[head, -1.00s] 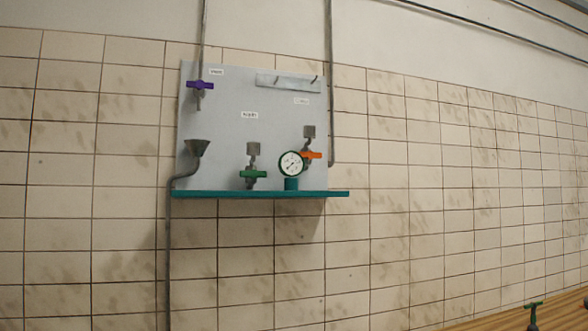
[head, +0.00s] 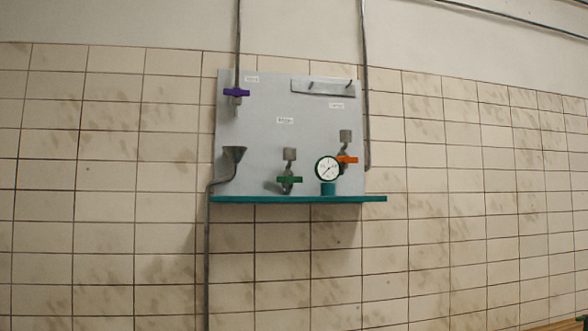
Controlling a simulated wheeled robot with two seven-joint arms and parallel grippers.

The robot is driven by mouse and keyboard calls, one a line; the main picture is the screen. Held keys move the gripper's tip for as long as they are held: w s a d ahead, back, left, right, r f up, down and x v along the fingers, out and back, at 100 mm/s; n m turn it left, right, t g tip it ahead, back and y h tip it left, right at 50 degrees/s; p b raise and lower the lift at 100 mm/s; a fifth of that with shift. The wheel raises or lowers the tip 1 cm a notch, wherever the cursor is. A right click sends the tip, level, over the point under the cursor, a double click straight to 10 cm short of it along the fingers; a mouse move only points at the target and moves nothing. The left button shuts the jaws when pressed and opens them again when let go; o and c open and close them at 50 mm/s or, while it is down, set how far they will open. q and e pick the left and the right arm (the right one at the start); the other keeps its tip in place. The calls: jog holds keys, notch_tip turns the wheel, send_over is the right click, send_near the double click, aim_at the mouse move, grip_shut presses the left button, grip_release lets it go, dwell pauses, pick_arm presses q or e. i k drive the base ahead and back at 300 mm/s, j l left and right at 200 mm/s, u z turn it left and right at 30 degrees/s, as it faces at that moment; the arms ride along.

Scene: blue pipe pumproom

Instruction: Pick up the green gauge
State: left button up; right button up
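The green gauge (head: 328,169) has a round white dial with a dark green rim. It stands upright on a short teal base (head: 328,189) at the right part of a teal shelf (head: 240,199). The shelf runs along the bottom of a grey wall panel (head: 255,130). Neither of my grippers shows in the head view.
A green-handled valve (head: 289,180) stands left of the gauge, and an orange-handled valve (head: 347,160) is close behind it on the right. A purple-handled valve (head: 236,93), a funnel (head: 234,154) and a hook rail (head: 323,88) are on the panel. The tiled wall around is bare.

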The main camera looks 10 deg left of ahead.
aim_at(327, 168)
jog(key=i+l, duration=0.1)
jog(key=i, duration=0.4)
jog(key=i+l, duration=0.1)
jog(key=i, duration=0.35)
